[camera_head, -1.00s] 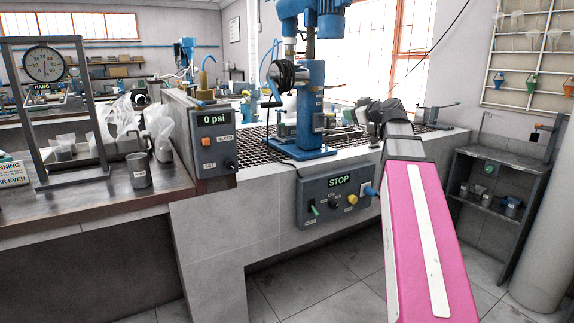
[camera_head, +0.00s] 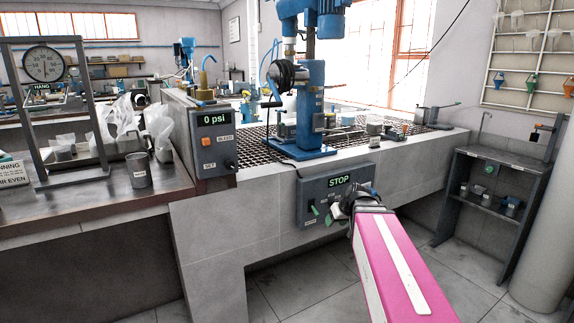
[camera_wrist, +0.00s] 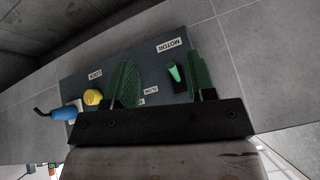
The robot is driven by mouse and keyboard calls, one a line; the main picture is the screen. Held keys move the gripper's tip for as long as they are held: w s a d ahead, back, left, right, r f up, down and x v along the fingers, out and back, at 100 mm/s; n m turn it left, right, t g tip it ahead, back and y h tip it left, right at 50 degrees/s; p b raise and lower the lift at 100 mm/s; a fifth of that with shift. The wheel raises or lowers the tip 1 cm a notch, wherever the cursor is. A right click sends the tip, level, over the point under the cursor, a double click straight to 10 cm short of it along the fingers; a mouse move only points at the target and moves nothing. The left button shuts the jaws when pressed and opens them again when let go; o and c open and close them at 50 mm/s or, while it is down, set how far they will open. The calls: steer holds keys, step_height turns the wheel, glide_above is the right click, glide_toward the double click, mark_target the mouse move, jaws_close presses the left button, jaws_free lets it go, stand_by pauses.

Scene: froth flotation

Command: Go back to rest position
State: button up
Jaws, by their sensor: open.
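My gripper (camera_wrist: 162,84) shows in the wrist view with its two green fingers apart and nothing held between them. In the head view my gripper (camera_head: 338,207) is in front of the lower part of the grey control panel (camera_head: 308,190), at the end of my pink arm. The panel's display reads STOP. In the wrist view the panel (camera_wrist: 150,55) lies beyond the fingers, with a green switch (camera_wrist: 174,71) near the right finger, a yellow knob (camera_wrist: 93,97) and a blue plug (camera_wrist: 64,113) to the left. Whether a finger touches the panel cannot be told.
The blue flotation machine (camera_head: 308,110) stands on the tiled bench above the panel. A pressure box (camera_head: 213,140) reading 0 psi and a metal cup (camera_head: 139,170) stand to the left. A dark shelf stand (camera_head: 490,185) is at right. The floor in front is clear.

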steer(key=s+f+m+g+h, duration=0.3)
steer(key=s+f+g, duration=0.2)
steer(key=s+f, duration=0.9)
step_height(320, 180, down, 3)
steer(key=shift+d+m+h, duration=0.2)
steer(key=shift+m+h, duration=0.1)
